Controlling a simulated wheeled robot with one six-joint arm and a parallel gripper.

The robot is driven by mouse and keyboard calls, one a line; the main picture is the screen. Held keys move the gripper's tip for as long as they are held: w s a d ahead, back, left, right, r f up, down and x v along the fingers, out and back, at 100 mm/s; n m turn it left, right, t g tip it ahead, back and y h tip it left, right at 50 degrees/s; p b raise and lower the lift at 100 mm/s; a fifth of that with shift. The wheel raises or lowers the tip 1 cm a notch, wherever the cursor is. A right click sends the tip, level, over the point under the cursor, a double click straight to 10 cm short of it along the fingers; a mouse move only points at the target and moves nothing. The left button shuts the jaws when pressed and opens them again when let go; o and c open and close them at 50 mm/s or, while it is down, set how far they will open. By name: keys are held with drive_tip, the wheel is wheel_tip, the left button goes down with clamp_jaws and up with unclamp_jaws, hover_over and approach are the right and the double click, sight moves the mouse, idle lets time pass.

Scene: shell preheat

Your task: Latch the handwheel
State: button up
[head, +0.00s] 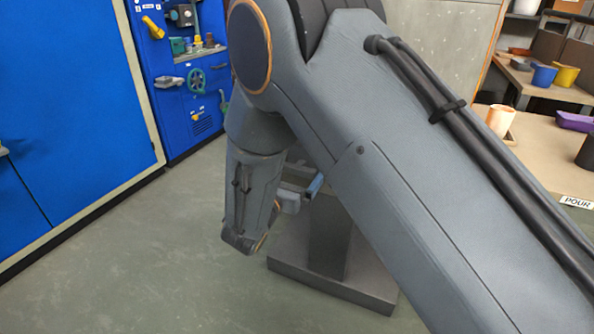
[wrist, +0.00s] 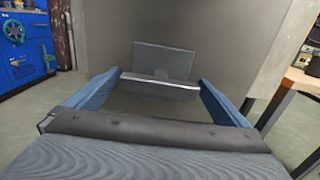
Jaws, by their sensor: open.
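A teal spoked handwheel (head: 196,80) is on the front of a blue cabinet at the back left of the head view. A grey lever-like part sticks out to its left. A teal wheel (wrist: 13,31) also shows at the upper left of the wrist view. Whether it is latched is too small to tell. My gripper (wrist: 160,84) is open, its two blue fingers spread apart, well away from the handwheel. In the head view my arm hides most of it; a bit of a blue finger shows beside a grey pedestal.
The grey pedestal (head: 335,255) stands on the floor behind my arm. A large blue cabinet (head: 75,90) fills the left. A table with a POUR label (head: 577,202) and a purple tray (head: 575,122) is at the right. The floor at the left is clear.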

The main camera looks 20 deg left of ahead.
drive_tip(key=s+p, duration=0.1)
drive_tip(key=s, duration=0.6)
drive_tip(key=shift+s+a, duration=0.3)
drive_tip(key=shift+s, duration=0.1)
